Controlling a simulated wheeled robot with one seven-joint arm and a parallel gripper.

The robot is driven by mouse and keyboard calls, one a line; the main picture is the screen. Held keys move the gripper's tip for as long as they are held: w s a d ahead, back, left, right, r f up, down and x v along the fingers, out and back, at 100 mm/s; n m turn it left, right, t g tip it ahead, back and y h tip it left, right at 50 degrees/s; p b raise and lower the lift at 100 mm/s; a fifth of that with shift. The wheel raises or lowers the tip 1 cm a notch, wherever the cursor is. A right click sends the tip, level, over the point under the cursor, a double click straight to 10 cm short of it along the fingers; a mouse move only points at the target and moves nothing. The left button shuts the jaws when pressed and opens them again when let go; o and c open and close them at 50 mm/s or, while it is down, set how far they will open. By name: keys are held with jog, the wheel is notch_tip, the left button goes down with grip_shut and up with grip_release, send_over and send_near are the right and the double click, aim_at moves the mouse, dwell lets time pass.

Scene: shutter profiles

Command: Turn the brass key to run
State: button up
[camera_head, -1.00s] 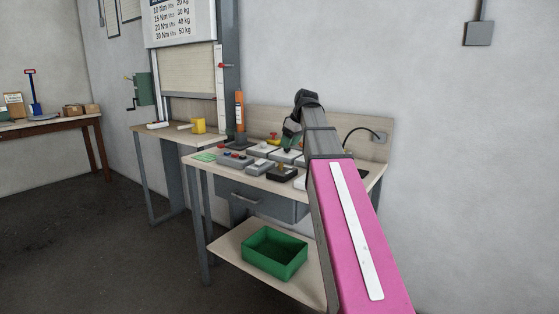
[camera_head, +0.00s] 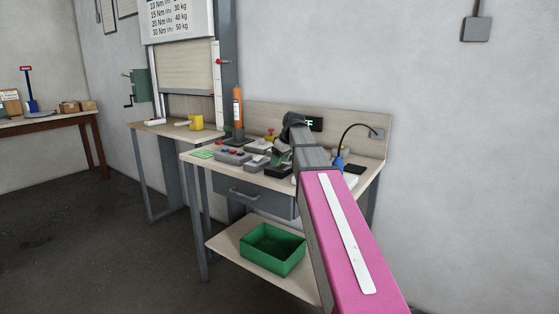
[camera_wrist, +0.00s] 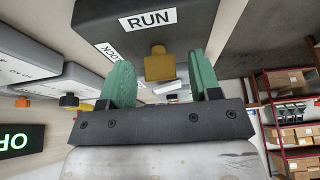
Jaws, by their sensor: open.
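The brass key (camera_wrist: 158,66) shows in the wrist view, standing out from a dark box (camera_wrist: 200,25) with a RUN label (camera_wrist: 149,20) and a second label reading LOCK (camera_wrist: 108,53). My gripper (camera_wrist: 160,82) is open, with one green finger on each side of the key. The key lies between the fingers, nearer the right one, and I cannot tell whether either touches it. In the head view the dark box (camera_head: 277,171) is partly behind my arm, and the key is hidden there.
Grey control boxes (camera_head: 233,156) stand left of the dark box on the bench (camera_head: 215,167). A small display (camera_head: 314,124) with green characters is on the back panel. An orange tube (camera_head: 238,108) stands at the bench's back left. A green bin (camera_head: 271,250) sits on the lower shelf.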

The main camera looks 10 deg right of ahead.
jog(key=c, duration=0.9)
jog(key=shift+m, duration=0.4)
jog(key=m+t+h, duration=0.1)
jog(key=m, duration=0.2)
jog(key=shift+s+a+m, duration=0.1)
jog(key=shift+m, duration=0.2)
jog(key=m+h, duration=0.2)
jog(key=m, duration=0.2)
jog(key=shift+m, duration=0.3)
jog(key=m+h, duration=0.2)
jog(key=m, duration=0.2)
jog(key=shift+a, duration=0.15)
jog(key=shift+m+g+h, duration=0.5)
jog(key=shift+m+h, duration=0.2)
jog(key=shift+m, duration=1.7)
